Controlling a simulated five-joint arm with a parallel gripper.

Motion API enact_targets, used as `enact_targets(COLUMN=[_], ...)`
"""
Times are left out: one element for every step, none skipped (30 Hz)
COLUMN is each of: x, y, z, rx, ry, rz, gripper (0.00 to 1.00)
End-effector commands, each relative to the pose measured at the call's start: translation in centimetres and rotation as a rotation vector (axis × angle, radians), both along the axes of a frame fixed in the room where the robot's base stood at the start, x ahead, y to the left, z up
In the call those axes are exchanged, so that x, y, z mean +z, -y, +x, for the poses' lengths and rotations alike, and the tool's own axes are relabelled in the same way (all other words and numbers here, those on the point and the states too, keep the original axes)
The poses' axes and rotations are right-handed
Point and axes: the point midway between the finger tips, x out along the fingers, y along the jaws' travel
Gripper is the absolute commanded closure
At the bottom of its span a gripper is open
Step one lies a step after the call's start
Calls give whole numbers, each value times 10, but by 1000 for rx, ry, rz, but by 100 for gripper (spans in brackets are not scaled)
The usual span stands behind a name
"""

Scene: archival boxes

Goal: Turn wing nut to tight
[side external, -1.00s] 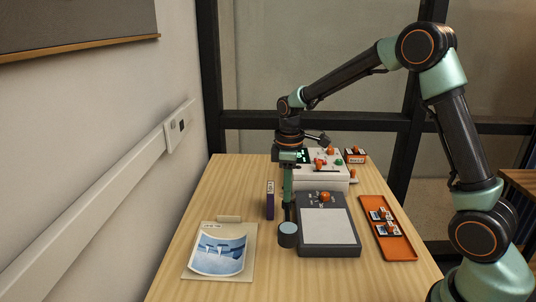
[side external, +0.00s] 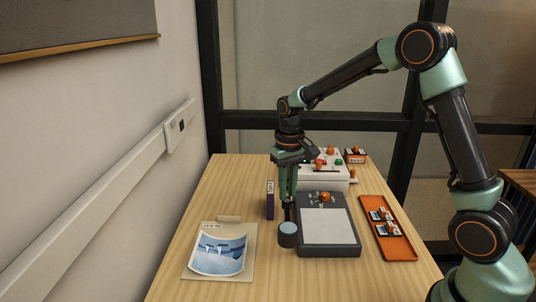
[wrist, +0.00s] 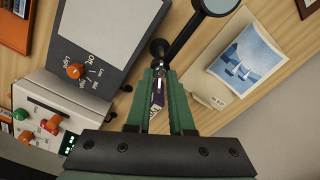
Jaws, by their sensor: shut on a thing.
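My gripper (side external: 289,203) points down beside the left edge of the dark light box (side external: 350,251). In the wrist view its green fingers (wrist: 159,74) are shut at the near end of a dark arm that carries a round disc (wrist: 214,4). The wing nut is between the fingertips and mostly hidden by them, so its angle cannot be read. A dark round knob (wrist: 158,47) shows just beyond the tips. The disc (side external: 288,228) also shows in the side view, low in front of the gripper.
The light box has an orange dial (side external: 325,197). Behind it stands a white control box (side external: 320,181) with coloured knobs. An orange tray (side external: 402,250) holds small items at right. A blue print (side external: 218,252) lies front left. A purple upright box (side external: 270,203) stands left of my gripper.

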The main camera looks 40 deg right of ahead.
Motion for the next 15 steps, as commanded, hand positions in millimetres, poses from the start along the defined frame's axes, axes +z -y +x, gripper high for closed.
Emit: enact_targets(x=[2,2,2,2,2,2,2,2,2,2,2,2,2,2,2], y=[0,0,0,0,0,0,0,0,0,0,0,0,0,0,0], z=[0,0,0,0,0,0,0,0,0,0,0,0,0,0,0], rx=[-45,-73,-110,-136,-162,-196,-221,-245,-276,-297,-317,-344,-363,-379,-401], ry=[0,0,0,0,0,0,0,0,0,0,0,0,0,0,0], rz=[0,0,0,0,0,0,0,0,0,0,0,0,0,0,0], gripper=[100,100,100,100,100,100,100,100,100,100,100,100,100,100,100])
